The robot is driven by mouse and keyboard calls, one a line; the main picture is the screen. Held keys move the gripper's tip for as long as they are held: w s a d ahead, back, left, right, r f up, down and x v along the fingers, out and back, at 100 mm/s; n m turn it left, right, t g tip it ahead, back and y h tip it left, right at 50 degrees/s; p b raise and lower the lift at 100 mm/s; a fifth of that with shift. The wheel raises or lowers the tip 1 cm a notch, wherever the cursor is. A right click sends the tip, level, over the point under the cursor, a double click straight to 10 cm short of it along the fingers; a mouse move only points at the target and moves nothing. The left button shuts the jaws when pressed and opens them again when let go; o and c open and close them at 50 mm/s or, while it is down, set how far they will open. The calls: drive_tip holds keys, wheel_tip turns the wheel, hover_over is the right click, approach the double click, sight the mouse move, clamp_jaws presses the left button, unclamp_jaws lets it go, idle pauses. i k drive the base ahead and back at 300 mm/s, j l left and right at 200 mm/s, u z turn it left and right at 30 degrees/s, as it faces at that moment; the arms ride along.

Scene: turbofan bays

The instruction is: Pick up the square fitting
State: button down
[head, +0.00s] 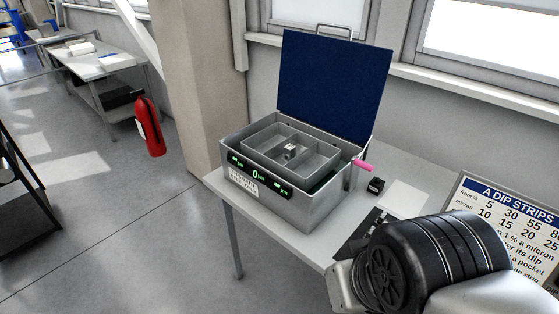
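A small silver block-shaped piece with a dark face (290,151), which looks like the square fitting, sits inside the divided grey tray (262,134) of an open metal box (318,205). A small black cube with a pale top (376,185) stands on the table to the right of the box. From this view I cannot be sure which of the two is the square fitting. My arm's dark joint and grey links fill the lower right. My gripper's fingers cannot be made out in this view.
The box's blue-lined lid (334,82) stands open at the back. A pink handle (362,165) sticks out at its right side. A pale flat plate (403,198), a dark flat piece (357,236) and a "DIP STRIPS" sign (507,225) are on the table (212,180)'s right part.

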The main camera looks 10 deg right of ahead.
sight(289, 149)
drive_tip(key=i+j+z, duration=0.25)
drive_tip(key=i, duration=0.4)
drive_tip(key=i+j+z, duration=0.3)
drive_tip(key=i+j, duration=0.2)
drive_tip(key=i, duration=0.1)
